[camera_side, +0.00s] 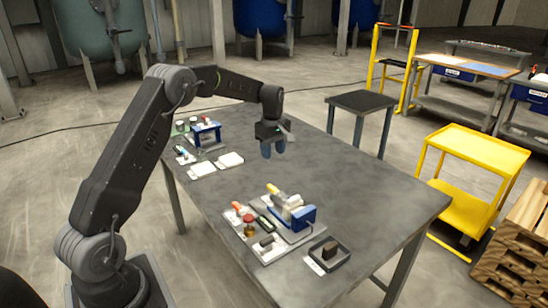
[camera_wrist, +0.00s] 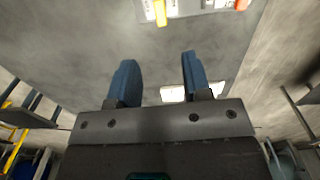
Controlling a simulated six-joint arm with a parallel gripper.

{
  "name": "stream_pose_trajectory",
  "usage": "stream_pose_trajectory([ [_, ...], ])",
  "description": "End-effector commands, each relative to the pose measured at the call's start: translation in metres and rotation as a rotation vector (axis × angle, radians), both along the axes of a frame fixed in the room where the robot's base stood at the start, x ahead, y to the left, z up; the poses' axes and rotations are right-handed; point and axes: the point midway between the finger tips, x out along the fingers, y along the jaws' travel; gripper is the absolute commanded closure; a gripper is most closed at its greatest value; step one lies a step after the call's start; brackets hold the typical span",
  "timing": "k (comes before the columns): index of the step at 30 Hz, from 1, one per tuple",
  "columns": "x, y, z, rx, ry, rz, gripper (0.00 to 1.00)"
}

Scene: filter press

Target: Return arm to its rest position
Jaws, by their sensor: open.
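My gripper (camera_side: 272,149) hangs above the middle of the grey table (camera_side: 365,187) in the side view, clear of everything on it. In the wrist view my gripper (camera_wrist: 156,78) shows two blue fingers spread apart with nothing between them. My arm is bent and reaches out from the left over the table.
A blue press-like fixture (camera_side: 303,216) with small items around it sits at the table's front. A dark tray (camera_side: 329,254) lies to its right. A second blue fixture (camera_side: 207,134) and white pads (camera_side: 230,160) are at the far left. A yellow cart (camera_side: 477,150) stands right.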

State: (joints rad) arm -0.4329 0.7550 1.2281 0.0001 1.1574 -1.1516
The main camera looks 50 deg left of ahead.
Motion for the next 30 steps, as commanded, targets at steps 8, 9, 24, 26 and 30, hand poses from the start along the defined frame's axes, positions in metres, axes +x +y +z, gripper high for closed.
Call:
stream_pose_trajectory([
  [8, -0.025, -0.050, 0.064, 0.037, -0.071, -0.235, 0.55],
  [9, -0.034, -0.062, 0.077, 0.047, -0.087, -0.295, 0.55],
  [24, -0.193, -0.188, 0.163, 0.217, -0.274, -1.046, 0.55],
  [26, -0.215, -0.199, 0.163, 0.243, -0.294, -1.134, 0.55],
  [30, -0.261, -0.217, 0.155, 0.306, -0.337, -1.324, 0.55],
])
